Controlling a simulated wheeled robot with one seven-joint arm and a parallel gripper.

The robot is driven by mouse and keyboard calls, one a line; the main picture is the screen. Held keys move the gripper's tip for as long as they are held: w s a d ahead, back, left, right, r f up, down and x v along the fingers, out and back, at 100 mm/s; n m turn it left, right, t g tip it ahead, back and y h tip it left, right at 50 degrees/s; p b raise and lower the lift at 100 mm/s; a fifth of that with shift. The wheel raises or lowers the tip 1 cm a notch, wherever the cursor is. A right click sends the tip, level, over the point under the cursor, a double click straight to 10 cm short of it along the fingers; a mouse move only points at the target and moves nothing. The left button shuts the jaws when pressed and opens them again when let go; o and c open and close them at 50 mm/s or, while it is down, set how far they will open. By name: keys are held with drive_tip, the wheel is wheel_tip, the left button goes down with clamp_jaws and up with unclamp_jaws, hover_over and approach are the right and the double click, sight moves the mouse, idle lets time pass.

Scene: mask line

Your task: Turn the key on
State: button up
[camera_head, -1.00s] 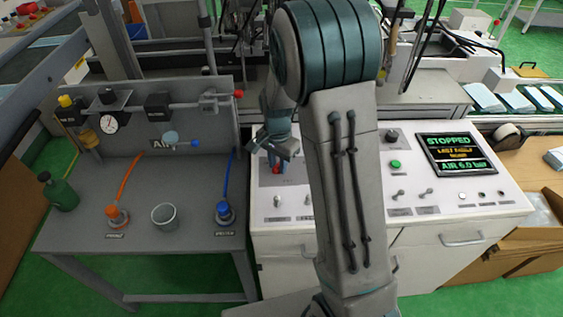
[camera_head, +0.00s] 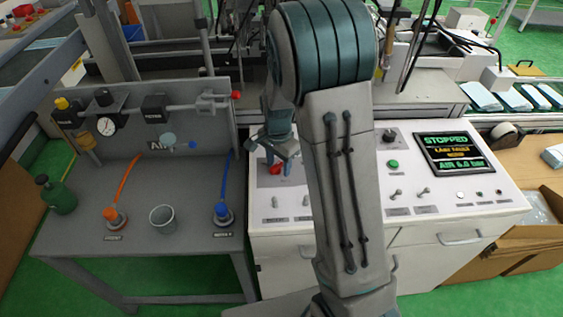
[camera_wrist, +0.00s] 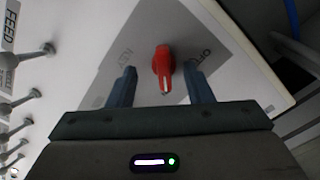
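The key switch is a red knob (camera_wrist: 163,69) with a white pointer line, on a grey plate (camera_wrist: 205,45) of the white control panel. The plate carries partly readable lettering. In the wrist view my gripper (camera_wrist: 162,82) is open, with one blue finger on each side of the knob. The fingers look apart from it. In the head view the red knob (camera_head: 270,159) shows beside my gripper (camera_head: 278,162) at the panel's left end. The display (camera_head: 456,153) reads STOPPED and an AIR value in bar.
Several toggle levers (camera_wrist: 14,103) stand left of the knob in the wrist view. A green button (camera_head: 393,164) and a black knob (camera_head: 390,136) lie right of my arm. A grey bench (camera_head: 75,235) with a cup (camera_head: 163,218) stands to the left.

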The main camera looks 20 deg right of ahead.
sight(277, 165)
drive_tip(key=shift+a, duration=0.3)
wheel_tip(277, 165, up, 14)
idle(0.3)
drive_tip(key=shift+f, duration=0.1)
drive_tip(key=s+d+r+n+t+p, duration=0.1)
drive_tip(key=s+r+n, duration=0.3)
drive_tip(key=s+n, duration=0.7)
drive_tip(key=s+t+p, duration=0.1)
drive_tip(key=s, duration=0.8)
drive_tip(key=shift+s+r+t, duration=0.2)
drive_tip(key=shift+s+t, duration=0.05)
drive_tip(key=shift+t, duration=0.15)
drive_tip(key=shift+d, duration=0.15)
